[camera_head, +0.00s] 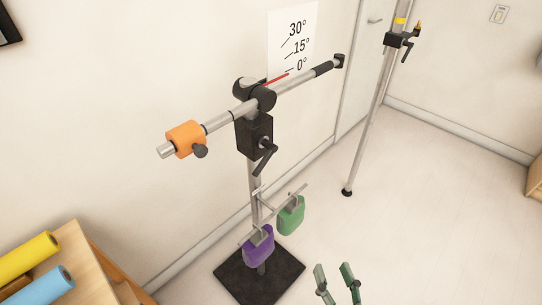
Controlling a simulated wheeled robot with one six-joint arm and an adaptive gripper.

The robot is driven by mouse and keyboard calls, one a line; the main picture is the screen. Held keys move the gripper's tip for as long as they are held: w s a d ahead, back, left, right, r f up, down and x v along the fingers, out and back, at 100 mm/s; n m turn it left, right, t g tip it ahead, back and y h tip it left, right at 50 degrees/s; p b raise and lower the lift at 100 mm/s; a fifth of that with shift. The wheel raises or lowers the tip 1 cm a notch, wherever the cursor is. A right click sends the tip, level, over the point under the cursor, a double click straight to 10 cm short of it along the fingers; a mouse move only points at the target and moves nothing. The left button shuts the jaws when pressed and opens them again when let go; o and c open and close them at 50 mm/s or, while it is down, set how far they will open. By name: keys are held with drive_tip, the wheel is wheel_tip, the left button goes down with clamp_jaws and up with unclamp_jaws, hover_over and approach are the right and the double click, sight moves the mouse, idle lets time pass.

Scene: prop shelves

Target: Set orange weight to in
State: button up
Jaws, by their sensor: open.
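An orange weight (184,139) sits around the left end part of a tilted metal bar (220,121), with a dark knob (200,151) on its lower right. The bar passes through a black clamp head (254,97) on top of a stand and rises to the right. A red pointer (275,79) lies near the 0° mark on a white angle card (293,42). My gripper (335,268) is at the bottom edge, right of the stand's base. Its two fingers are apart, with nothing between them. It is well below and to the right of the orange weight.
Purple (258,246) and green (291,215) weights hang low on the stand above its black base plate (232,279). A second pole (367,116) stands behind right. A wooden shelf (88,262) with yellow and blue rolls is at lower left.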

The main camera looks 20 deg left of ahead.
drive_tip(key=w+a+r+n+g+y, duration=0.3)
drive_tip(key=a+r+n+y, duration=0.15)
drive_tip(key=a+r, duration=0.55)
drive_tip(key=n+g+y, duration=0.4)
drive_tip(key=n, duration=0.1)
approach(203, 153)
drive_tip(key=shift+h, duration=0.25)
drive_tip(key=x, duration=0.9)
drive_tip(key=shift+a+r, duration=0.15)
drive_tip(key=shift+r, duration=0.05)
clamp_jaws()
